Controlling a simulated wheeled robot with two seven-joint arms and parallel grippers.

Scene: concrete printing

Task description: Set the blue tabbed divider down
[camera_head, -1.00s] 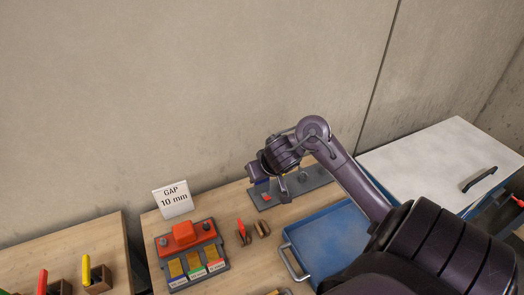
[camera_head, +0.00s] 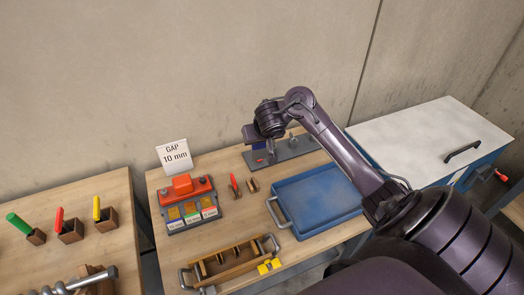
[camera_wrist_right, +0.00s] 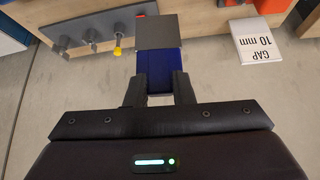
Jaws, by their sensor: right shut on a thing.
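The blue tabbed divider shows in the right wrist view as a blue tab (camera_wrist_right: 157,72) with a flat grey plate beyond it. My right gripper (camera_wrist_right: 158,92) is shut on the blue tab, one finger on each side. In the head view my right gripper (camera_head: 262,146) is over the grey pegged plate (camera_head: 293,148) at the back of the table; the divider is mostly hidden there. Whether the divider touches anything below cannot be told. My left gripper is not in view.
A blue tray (camera_head: 318,200), a red-topped block with coloured labels (camera_head: 187,204), a wooden mould (camera_head: 230,262) and a "GAP 10 mm" sign (camera_head: 174,157) stand on the table. A white-topped cabinet (camera_head: 430,135) is at right. Coloured-handled tools stand on the left table (camera_head: 40,265).

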